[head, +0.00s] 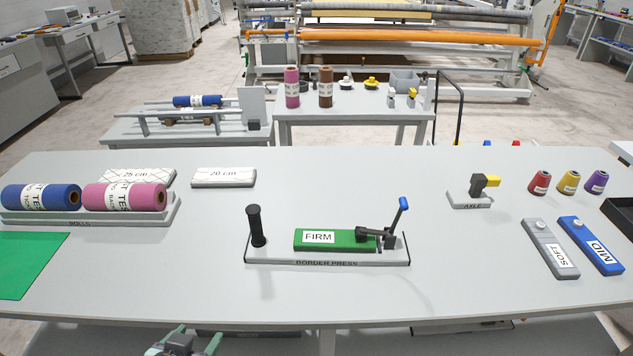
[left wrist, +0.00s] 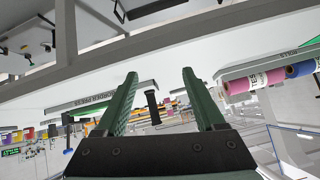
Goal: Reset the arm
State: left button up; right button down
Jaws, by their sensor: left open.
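My left gripper (head: 188,343) shows at the bottom edge of the head view, in front of the table's near edge. In the left wrist view its two green fingers (left wrist: 159,85) stand well apart with nothing between them. The rest of the left arm is out of the head view. My right gripper is not in view. The border press (head: 275,258) stands mid-table with a green FIRM block (head: 345,239) in it and a blue-tipped lever (head: 403,204) raised at its right.
The grey table (head: 200,285) holds a rolls tray (head: 90,220) at left, and an axle stand (head: 470,203), thread cones (head: 569,182), a SOFT bar (head: 550,248) and a MID bar (head: 591,245) at right. The front middle is bare.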

pick_arm(q)
jog(key=s+f+g, duration=0.3)
jog(key=s, duration=0.4)
jog(key=s+f+g, duration=0.3)
jog(key=s, duration=0.4)
jog(key=w+d+f+t+h, duration=0.1)
jog(key=w+f+t, duration=0.1)
jog(key=f, duration=0.3)
jog(key=w+d+f+t+h, duration=0.1)
jog(key=w+d+f+t, duration=0.1)
jog(key=f, duration=0.3)
jog(key=shift+w+d+f+t+h, duration=0.3)
jog(key=shift+w+f+t+h, duration=0.15)
jog(key=shift+t, duration=0.45)
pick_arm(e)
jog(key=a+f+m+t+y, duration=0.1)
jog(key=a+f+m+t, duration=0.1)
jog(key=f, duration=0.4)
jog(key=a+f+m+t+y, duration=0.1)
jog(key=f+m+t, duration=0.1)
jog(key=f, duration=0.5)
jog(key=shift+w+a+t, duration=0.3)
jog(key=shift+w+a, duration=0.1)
